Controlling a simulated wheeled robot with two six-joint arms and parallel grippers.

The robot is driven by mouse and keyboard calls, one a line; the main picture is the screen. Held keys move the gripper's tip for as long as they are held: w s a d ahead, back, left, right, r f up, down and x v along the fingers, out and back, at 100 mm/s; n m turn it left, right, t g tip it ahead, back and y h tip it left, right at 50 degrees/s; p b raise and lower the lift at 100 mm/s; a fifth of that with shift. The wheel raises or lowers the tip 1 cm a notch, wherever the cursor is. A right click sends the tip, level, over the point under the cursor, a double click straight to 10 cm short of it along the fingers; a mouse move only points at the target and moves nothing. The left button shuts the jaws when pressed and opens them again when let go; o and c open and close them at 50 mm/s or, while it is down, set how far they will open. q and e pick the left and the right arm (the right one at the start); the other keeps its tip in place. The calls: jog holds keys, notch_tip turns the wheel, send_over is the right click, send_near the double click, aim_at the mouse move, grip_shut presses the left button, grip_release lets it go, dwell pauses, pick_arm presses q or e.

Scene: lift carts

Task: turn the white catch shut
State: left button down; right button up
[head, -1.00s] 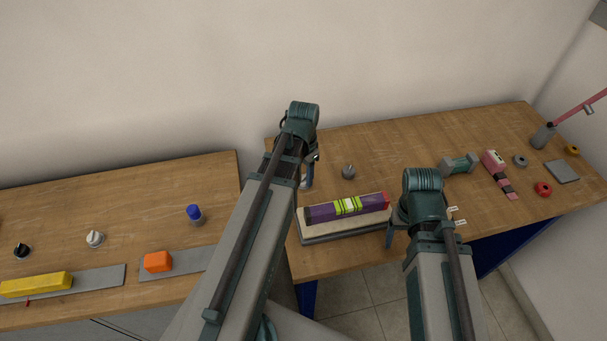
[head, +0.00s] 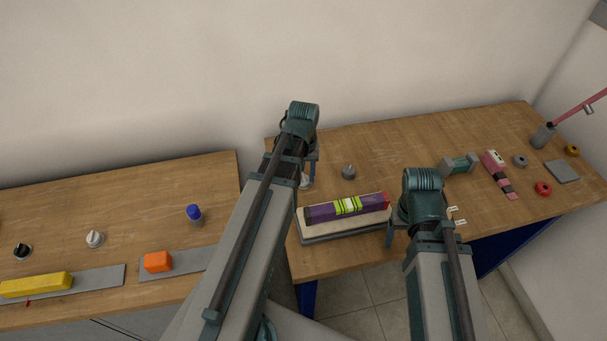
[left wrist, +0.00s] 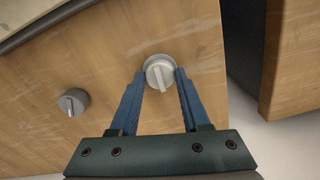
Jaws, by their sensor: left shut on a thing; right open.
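The white catch (left wrist: 160,72) is a round knob with a raised ridge, on the wooden bench top. In the left wrist view it sits between the two blue fingertips of my left gripper (left wrist: 161,78), which is shut on it. The ridge runs nearly lengthwise between the fingers. In the head view my left gripper (head: 308,176) and arm hide most of the white catch (head: 307,182). My right gripper (head: 400,236) is open beside the right end of a padded grey stand, apart from the catch; its fingers are partly hidden.
A grey knob (left wrist: 72,102) stands near the catch, also in the head view (head: 348,172). A purple bar (head: 325,213) lies on the padded stand (head: 322,233). A green-ended part (head: 459,165) and pink tool (head: 497,174) lie right. A gap separates the left bench (head: 130,190).

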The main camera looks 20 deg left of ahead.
aim_at(303, 178)
pick_arm(q)
jog(key=shift+n, duration=0.4)
jog(key=shift+c, duration=1.9)
grip_release()
jog(key=shift+r, duration=0.15)
pick_arm(e)
jog(key=shift+r, duration=0.1)
pick_arm(q)
notch_tip(303, 178, up, 14)
jog(key=p, duration=1.3)
jog(key=shift+f+p, duration=0.25)
jog(key=shift+p, duration=0.15)
pick_arm(e)
notch_tip(303, 178, up, 14)
jog(key=shift+f, duration=0.2)
pick_arm(q)
jog(key=shift+s, duration=0.15)
pick_arm(e)
jog(key=shift+s, duration=0.1)
